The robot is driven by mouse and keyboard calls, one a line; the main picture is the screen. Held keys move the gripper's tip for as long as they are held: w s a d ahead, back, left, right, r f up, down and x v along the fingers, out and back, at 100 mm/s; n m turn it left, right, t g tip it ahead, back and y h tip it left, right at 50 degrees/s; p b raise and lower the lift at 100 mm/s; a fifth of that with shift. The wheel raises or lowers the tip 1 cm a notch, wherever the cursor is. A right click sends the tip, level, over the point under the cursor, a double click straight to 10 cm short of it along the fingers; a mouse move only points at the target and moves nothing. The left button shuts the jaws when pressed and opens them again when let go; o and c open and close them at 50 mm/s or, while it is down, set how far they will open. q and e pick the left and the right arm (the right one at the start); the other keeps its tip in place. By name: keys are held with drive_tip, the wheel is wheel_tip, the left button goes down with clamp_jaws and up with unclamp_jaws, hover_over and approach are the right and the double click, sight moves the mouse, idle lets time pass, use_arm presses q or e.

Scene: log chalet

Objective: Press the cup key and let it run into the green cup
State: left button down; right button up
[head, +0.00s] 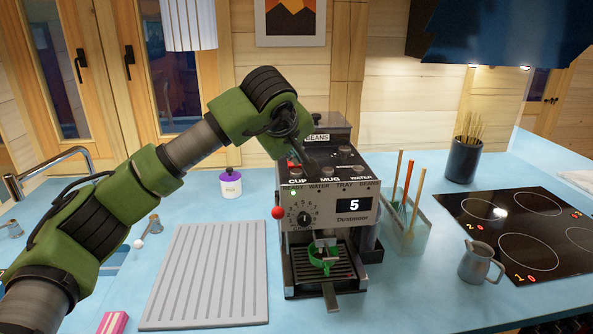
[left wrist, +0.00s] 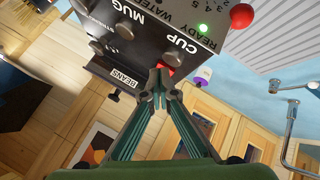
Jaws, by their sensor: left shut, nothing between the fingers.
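The coffee machine (head: 350,222) stands on the blue counter. Its top panel has keys labelled CUP, MUG and WATER. The cup key (head: 294,164) is at the panel's left, with red showing beside it. In the left wrist view the cup key (left wrist: 171,58) is just beyond my fingertips. My left gripper (head: 313,166) is shut and empty, tips down over the panel, close to the cup key; I cannot tell whether they touch. It also shows in the left wrist view (left wrist: 160,86). The green cup (head: 320,266) sits on the drip tray under the spout. Its inside is unclear.
A green READY light (head: 293,192) is lit, and the display (head: 354,205) reads 5. A red ball knob (head: 278,212) juts out left. A stirrer holder (head: 407,235) and a metal jug (head: 480,263) stand right. A ridged grey board (head: 208,275) lies left.

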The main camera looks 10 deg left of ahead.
sight(295, 172)
use_arm(q)
drive_tip(key=shift+r+p, duration=1.8)
drive_tip(key=shift+r, duration=0.75)
